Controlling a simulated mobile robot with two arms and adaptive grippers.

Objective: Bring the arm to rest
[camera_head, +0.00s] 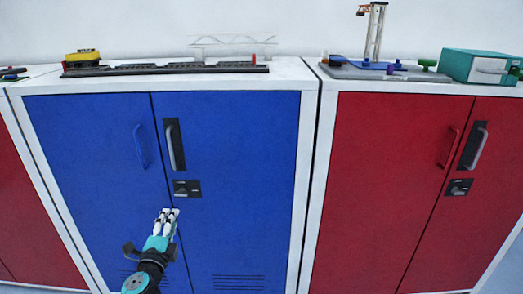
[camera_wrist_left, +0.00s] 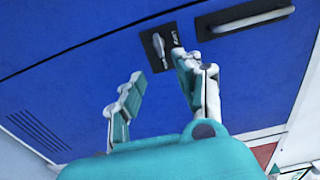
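My left gripper (camera_head: 168,214), white and teal, is in front of the blue cabinet (camera_head: 242,150), below its latch (camera_head: 187,188). In the left wrist view, the gripper's two fingers (camera_wrist_left: 157,66) stand apart with nothing between them. The latch (camera_wrist_left: 158,48) shows beyond the fingertips, close to the right finger in the picture. Whether that finger touches it cannot be told. The blue doors are shut. My right gripper is not in view.
A red cabinet (camera_head: 385,170) stands to the right, its doors shut. On the blue cabinet's top lie a dark track (camera_head: 165,69) and a yellow piece (camera_head: 82,56). A crane tower (camera_head: 376,32) and a teal box (camera_head: 482,66) stand on the red cabinet. Door handles (camera_head: 174,146) stick out.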

